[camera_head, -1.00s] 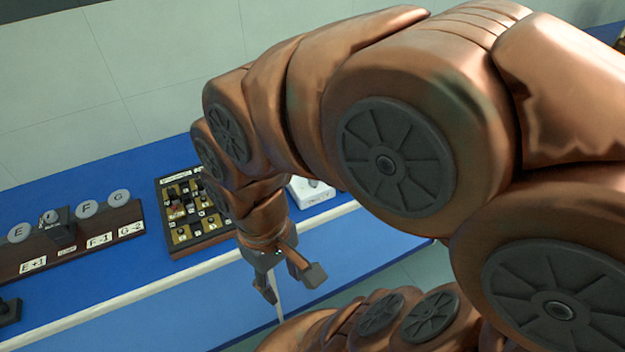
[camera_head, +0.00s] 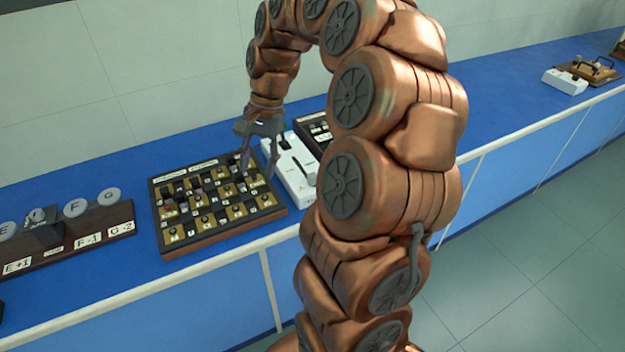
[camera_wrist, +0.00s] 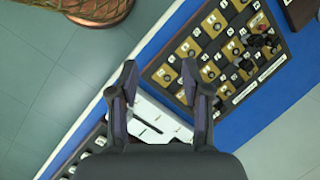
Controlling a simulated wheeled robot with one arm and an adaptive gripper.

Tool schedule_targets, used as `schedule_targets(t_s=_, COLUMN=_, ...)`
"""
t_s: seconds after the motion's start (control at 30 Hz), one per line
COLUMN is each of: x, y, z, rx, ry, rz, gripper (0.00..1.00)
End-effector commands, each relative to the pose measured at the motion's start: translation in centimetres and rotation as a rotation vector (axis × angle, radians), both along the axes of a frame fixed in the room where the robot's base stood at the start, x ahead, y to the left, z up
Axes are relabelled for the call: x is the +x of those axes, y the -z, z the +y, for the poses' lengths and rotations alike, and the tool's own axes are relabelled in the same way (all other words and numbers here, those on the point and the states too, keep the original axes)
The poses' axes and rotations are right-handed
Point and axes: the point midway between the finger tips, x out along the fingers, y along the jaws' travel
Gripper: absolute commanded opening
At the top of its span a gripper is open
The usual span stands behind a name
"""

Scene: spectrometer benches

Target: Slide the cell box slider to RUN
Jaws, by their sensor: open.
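A white box (camera_head: 288,172) with a dark slider or lever on top stands on the blue bench, just right of a dark switch board; I take it to be the cell box, but its labels are too small to read. My gripper (camera_head: 257,168) is open, pointing down above the gap between the board's right edge and the white box. In the wrist view my open gripper (camera_wrist: 160,75) has nothing between its fingers, and the white box (camera_wrist: 150,112) shows below and between them, partly hidden by the gripper body.
The switch board (camera_head: 160,222) carries rows of small black knobs and one red one. A rack with round lettered discs (camera_head: 75,207) stands at the left. A second white box (camera_head: 565,82) is far right.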

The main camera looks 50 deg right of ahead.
Motion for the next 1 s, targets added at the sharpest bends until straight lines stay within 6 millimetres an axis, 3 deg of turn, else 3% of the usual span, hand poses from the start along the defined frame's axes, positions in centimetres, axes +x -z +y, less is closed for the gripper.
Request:
schedule_targets(t_s=0.03, x=0.7, y=1.1, z=-2.2, rx=0.014, ry=0.083, rz=0.009, gripper=0.48)
schedule_targets(t_s=0.13, x=1.5, y=2.8, z=-6.5, rx=0.040, ry=0.251, rz=0.037, gripper=0.48)
schedule_targets(t_s=0.3, x=1.5, y=5.8, z=-13.6, rx=0.072, ry=0.521, rz=0.084, gripper=0.48)
schedule_targets(t_s=0.5, x=0.2, y=8.3, z=-18.9, rx=0.092, ry=0.725, rz=0.129, gripper=0.48)
schedule_targets(t_s=0.7, x=-0.3, y=9.3, z=-20.3, rx=0.098, ry=0.786, rz=0.147, gripper=0.48)
schedule_targets(t_s=1.0, x=0.1, y=11.9, z=-19.0, rx=0.100, ry=0.782, rz=0.149, gripper=0.48)
